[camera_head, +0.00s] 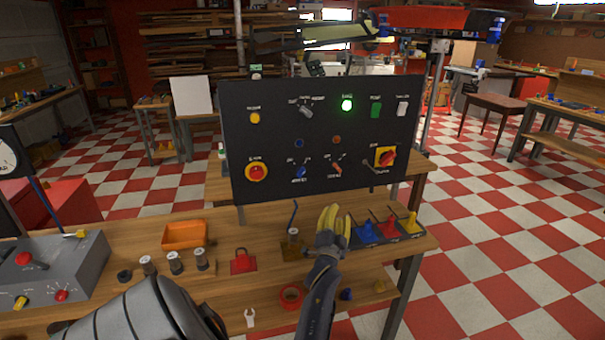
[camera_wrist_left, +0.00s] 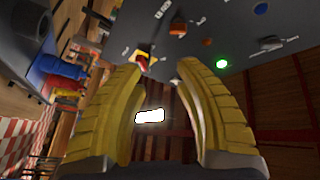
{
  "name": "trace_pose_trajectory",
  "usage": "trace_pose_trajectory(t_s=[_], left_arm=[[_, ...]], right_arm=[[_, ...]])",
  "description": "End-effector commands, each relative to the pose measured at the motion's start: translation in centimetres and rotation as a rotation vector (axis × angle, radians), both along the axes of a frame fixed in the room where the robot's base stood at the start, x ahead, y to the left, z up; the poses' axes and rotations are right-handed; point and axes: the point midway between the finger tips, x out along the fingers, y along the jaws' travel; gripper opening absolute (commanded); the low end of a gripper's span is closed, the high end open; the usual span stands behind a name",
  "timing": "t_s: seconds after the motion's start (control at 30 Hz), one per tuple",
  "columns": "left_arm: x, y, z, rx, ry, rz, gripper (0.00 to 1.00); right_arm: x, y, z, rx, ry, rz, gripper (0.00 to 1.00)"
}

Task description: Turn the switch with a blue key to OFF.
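The switch with a blue key (camera_head: 299,172) is on the lower middle of a black upright panel (camera_head: 238,120) in the head view. Small white labels surround it, too small to read, so I cannot tell its setting. A similar switch with an orange key (camera_head: 337,168) is just right of it. My left gripper (camera_head: 328,214), with yellow fingers, is below and in front of the panel, apart from both switches. In the left wrist view its fingers (camera_wrist_left: 166,85) are apart with nothing between them. The blue key cannot be made out there. My right gripper is not in view.
The panel also carries a lit green lamp (camera_head: 347,105), a red knob on yellow (camera_head: 385,157) and a red button (camera_head: 256,172). The wooden bench (camera_head: 130,215) holds an orange bin (camera_head: 184,235), a red padlock (camera_head: 243,261) and a grey control box (camera_head: 75,265).

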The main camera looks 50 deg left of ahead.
Motion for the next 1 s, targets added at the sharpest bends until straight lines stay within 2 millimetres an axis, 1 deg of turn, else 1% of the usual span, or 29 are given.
trace_pose_trajectory(t_s=[0.03, 0.1, 0.2, 0.3, 0.4, 0.47, 0.57, 0.67, 1.0], left_arm=[[-1.7, 1.6, 0.6, -0.016, -0.039, 0.040, 0.33], [-3.8, 3.5, 1.2, -0.028, -0.083, 0.091, 0.33], [-6.4, 5.5, 1.8, -0.037, -0.128, 0.147, 0.33], [-8.1, 6.6, 2.0, -0.042, -0.156, 0.184, 0.33], [-8.8, 7.3, 2.2, -0.043, -0.170, 0.201, 0.33], [-8.8, 7.7, 2.4, -0.043, -0.173, 0.206, 0.33], [-8.2, 8.4, 2.7, -0.043, -0.174, 0.206, 0.33], [-7.3, 9.4, 3.2, -0.042, -0.174, 0.206, 0.33], [-3.3, 13.9, 5.0, -0.043, -0.173, 0.205, 0.33]], right_arm=[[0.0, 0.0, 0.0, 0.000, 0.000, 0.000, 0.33], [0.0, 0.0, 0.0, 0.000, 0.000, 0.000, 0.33], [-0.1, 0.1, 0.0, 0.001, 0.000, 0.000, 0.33], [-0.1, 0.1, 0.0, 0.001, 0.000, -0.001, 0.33], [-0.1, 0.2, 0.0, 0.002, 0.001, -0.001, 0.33], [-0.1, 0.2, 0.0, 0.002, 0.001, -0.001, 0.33], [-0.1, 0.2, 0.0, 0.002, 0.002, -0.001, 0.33], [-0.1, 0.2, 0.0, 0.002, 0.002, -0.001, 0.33], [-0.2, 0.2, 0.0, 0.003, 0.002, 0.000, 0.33]])
